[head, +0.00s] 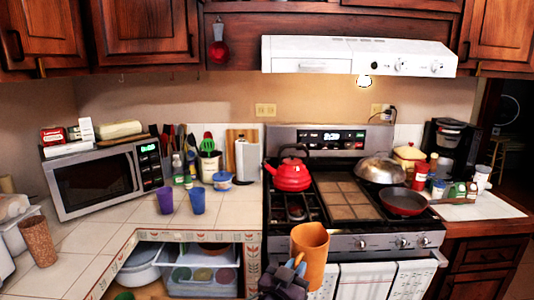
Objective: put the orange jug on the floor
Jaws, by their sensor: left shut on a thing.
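The orange jug (313,257) is in the lower middle of the head view, in front of the stove and close to me. It is held up in the air and tilts slightly. My left gripper (292,272) is at the jug's lower left side and is shut on it. The gripper's dark body covers part of the jug's lower left, and its fingertips are partly hidden. My right gripper is not in view. The floor below the jug cannot be seen.
The stove (360,243) with a towel-hung oven handle stands right behind the jug. A red kettle (292,175) and a red pan (403,202) are on it. Open shelving is below.

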